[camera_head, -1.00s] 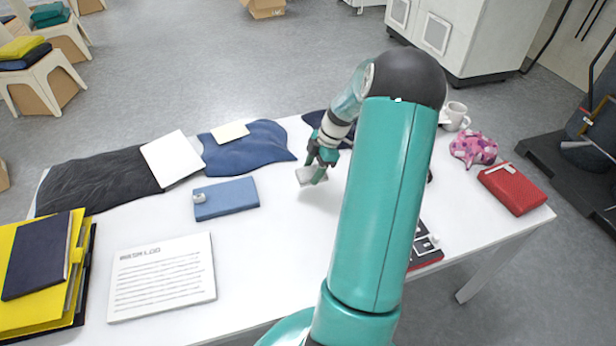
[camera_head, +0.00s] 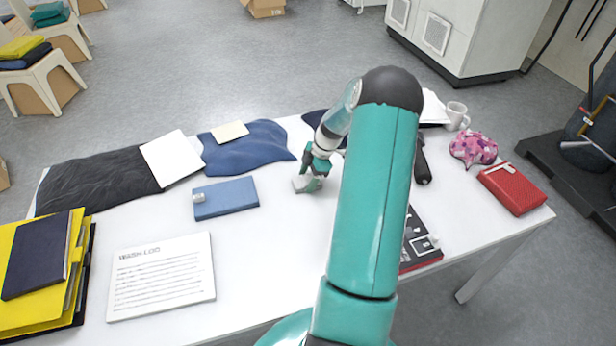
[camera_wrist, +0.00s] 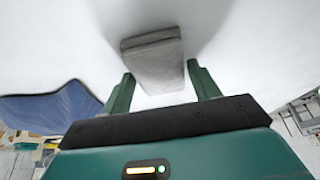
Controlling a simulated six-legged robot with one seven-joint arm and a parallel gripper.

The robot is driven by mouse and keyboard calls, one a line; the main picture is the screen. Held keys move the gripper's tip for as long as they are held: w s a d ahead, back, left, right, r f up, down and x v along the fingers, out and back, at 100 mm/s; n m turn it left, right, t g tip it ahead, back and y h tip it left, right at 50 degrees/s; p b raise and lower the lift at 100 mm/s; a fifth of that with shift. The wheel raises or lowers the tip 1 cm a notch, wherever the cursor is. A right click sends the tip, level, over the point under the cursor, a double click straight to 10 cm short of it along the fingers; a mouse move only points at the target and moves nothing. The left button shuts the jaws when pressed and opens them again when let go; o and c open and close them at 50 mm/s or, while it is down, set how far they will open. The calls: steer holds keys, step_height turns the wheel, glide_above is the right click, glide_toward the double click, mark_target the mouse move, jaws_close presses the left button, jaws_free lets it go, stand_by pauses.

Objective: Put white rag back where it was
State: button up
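My gripper (camera_head: 311,182) hangs over the middle of the white table, pointing down. A small pale grey-white folded piece, which looks like the white rag (camera_head: 301,184), is at its fingertips. The wrist view shows this piece (camera_wrist: 155,62) tilted between the two fingers of my gripper (camera_wrist: 160,75), sticking out past their tips. It touches or nearly touches the left finger; a thin gap seems to show at the right one. Whether its lower end touches the table is unclear.
A blue case (camera_head: 226,199) and a blue cloth (camera_head: 245,148) lie left of my gripper. A white sheet (camera_head: 172,158) lies on a black cloth (camera_head: 90,183). A mug (camera_head: 456,115), pink cloth (camera_head: 473,148) and red case (camera_head: 512,188) are right.

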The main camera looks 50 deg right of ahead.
steer(key=shift+o, duration=1.1)
steer(key=shift+r, duration=0.2)
steer(key=v, duration=1.2)
steer(key=w+a+r+m+g+h, duration=0.1)
steer(key=w+a+r+m+h, duration=0.15)
steer(key=a+r, duration=0.9)
steer(key=s+a+r+m+t+h, duration=0.1)
steer(key=s+a+r+m, duration=0.15)
steer(key=a, duration=0.55)
steer(key=s+a+r+m+t, duration=0.15)
steer(key=a+r, duration=0.25)
steer(key=a, duration=0.4)
steer(key=s+a+r+m+h, duration=0.1)
steer(key=s+a+r+m, duration=0.15)
steer(key=a, duration=0.45)
steer(key=s+a+m+t, duration=0.2)
steer(key=s+a+m, duration=0.1)
steer(key=s+a, duration=0.4)
steer(key=shift+s+a, duration=0.25)
steer(key=shift+s, duration=0.8)
